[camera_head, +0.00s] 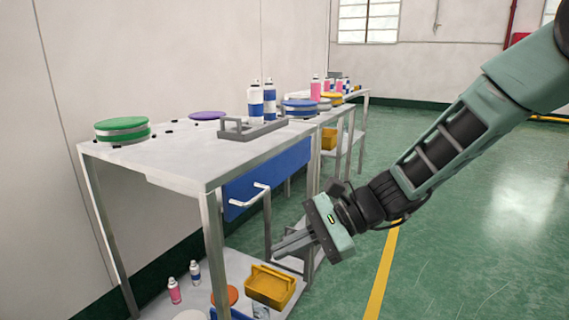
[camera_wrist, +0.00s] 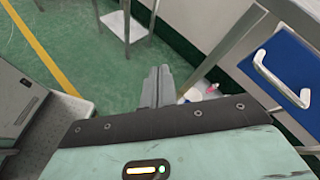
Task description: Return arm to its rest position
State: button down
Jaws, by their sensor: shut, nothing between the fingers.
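My green arm reaches in from the upper right in the head view. My gripper (camera_head: 281,246) hangs in front of the near table's right side, below its top, and its two fingers are together with nothing between them. In the wrist view the shut fingers (camera_wrist: 157,86) point away over the green floor, with a table leg close to their right. The white-topped table (camera_head: 180,168) stands left of my gripper. Its blue drawer (camera_head: 268,172) with a white handle is just behind and above the gripper; the blue drawer also shows in the wrist view (camera_wrist: 287,55).
On the tabletop are a green round container (camera_head: 122,130), a purple disc (camera_head: 207,115), a grey tray (camera_head: 252,129) and spray cans (camera_head: 255,101). A yellow bin (camera_head: 270,286) and cans sit on the lower shelf. More tables stand behind. The floor (camera_head: 470,230) on the right is clear.

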jog(key=s+d+f+n+g+h, duration=0.1)
jog(key=s+d+n+h, duration=0.1)
jog(key=s+n+h, duration=0.45)
jog(key=s+d+f+n+g+h, duration=0.1)
jog(key=s+d+n, duration=0.15)
jog(key=s, duration=0.65)
jog(key=s+d+n+t+h, duration=0.4)
jog(key=s+d+n+h, duration=0.15)
jog(key=d+n, duration=0.4)
notch_tip(320, 180, up, 27)
jog(key=y+p, duration=0.1)
jog(key=p, duration=2.6)
jog(key=shift+s+a, duration=0.2)
jog(key=shift+a, duration=0.2)
jog(key=shift+f, duration=0.1)
